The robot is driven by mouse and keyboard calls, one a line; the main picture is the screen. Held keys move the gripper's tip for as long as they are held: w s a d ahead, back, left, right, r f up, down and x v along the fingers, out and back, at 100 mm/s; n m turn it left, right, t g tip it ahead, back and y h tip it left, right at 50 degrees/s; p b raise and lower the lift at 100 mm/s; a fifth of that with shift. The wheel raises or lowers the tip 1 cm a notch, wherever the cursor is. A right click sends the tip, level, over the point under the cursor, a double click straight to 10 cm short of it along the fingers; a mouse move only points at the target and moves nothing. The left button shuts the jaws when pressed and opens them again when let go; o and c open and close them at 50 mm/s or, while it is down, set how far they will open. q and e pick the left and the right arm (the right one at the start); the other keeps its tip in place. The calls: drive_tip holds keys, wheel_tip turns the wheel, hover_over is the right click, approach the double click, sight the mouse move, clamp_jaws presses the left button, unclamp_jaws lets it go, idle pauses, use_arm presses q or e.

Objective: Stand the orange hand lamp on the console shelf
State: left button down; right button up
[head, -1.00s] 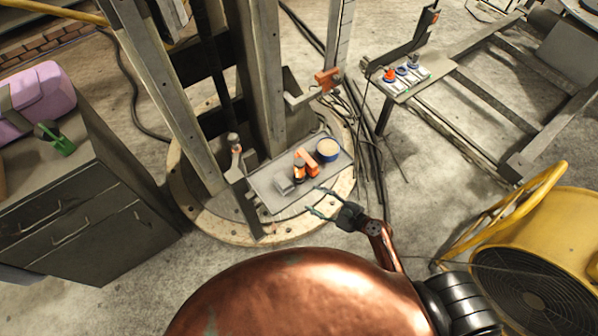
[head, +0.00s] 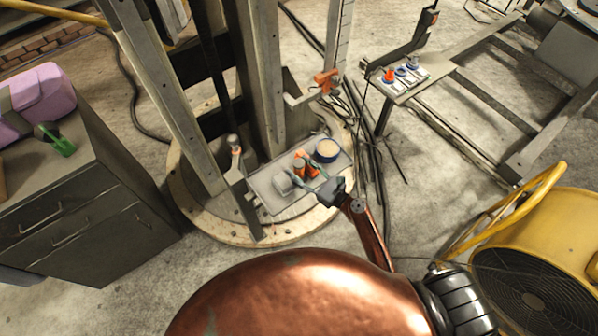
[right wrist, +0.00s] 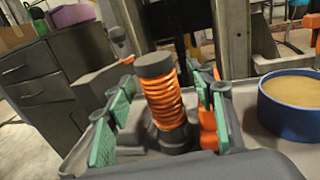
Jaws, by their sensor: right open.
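An orange, ribbed hand lamp with a dark grey cap and base (right wrist: 161,95) stands upright in the right wrist view. It also shows in the head view (head: 299,167), on a grey tray (head: 267,190) at the column's foot. My right gripper (head: 308,178) is open, its green-padded fingers on either side of the lamp. In the right wrist view, gaps show between the pads and the lamp. A second orange thing (right wrist: 207,127) is partly hidden behind the right finger. A small shelf with coloured knobs (head: 408,84), perhaps the console shelf, is at upper right. My left gripper is not in view.
A blue round tin (head: 327,150) stands on the tray close to the right finger. A grey block (head: 282,184) lies left of the lamp. An orange clamp-like part (head: 327,80) is on the column behind. A yellow fan (head: 535,250) is at right, a dark cabinet (head: 75,205) at left.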

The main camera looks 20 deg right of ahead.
drive_tip(key=shift+w+a, duration=0.15)
drive_tip(key=shift+w, duration=0.1)
drive_tip(key=shift+c, duration=0.4)
clamp_jaws()
